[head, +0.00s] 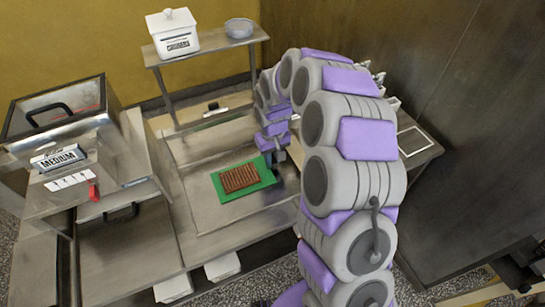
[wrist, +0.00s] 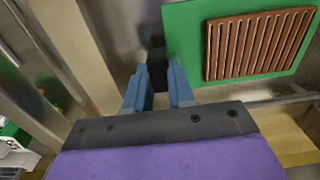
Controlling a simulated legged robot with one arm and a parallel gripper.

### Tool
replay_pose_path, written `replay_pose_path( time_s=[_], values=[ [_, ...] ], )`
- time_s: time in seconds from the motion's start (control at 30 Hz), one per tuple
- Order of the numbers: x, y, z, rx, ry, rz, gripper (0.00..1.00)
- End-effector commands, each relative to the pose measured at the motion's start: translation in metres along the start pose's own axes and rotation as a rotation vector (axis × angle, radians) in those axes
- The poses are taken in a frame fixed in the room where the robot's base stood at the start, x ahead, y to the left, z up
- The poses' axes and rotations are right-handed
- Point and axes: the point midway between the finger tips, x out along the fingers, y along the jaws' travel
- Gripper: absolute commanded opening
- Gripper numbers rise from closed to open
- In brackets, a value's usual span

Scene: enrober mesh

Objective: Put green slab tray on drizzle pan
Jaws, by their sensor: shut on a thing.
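The green slab tray (head: 232,198) carries a block of brown bars (head: 240,178) side by side. In the head view it is over a broad shallow steel surface (head: 215,228), which looks like the drizzle pan. I cannot tell if the tray touches it. In the wrist view the tray (wrist: 187,45) is at the upper right, with its bars (wrist: 258,45). My gripper (wrist: 157,75) has its blue fingers shut on a dark handle (wrist: 153,45) at the tray's edge. In the head view my gripper (head: 275,160) is at the tray's right edge, partly hidden by my arm.
A side table (head: 418,143) stands right, behind my arm. A dark wall is at the right.

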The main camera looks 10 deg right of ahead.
Motion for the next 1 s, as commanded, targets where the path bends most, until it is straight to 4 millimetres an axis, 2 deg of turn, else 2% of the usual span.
replay_pose_path(
  time_s=[0.17, 0.2, 0.43, 0.77, 0.87, 1.0],
  values=[
    [0.0, 0.0, 0.0, 0.0, 0.001, 0.0, 0.0],
    [0.0, 0.0, 0.0, 0.0, 0.001, 0.0, 0.26],
    [-0.001, 0.0, -0.001, 0.0, 0.002, 0.0, 0.48],
    [-0.003, 0.0, -0.001, 0.0, 0.003, 0.0, 0.48],
    [-0.01, 0.0, -0.001, 0.0, 0.004, 0.001, 0.48],
    [-0.028, 0.0, -0.002, 0.0, 0.008, 0.001, 0.48]
  ],
)
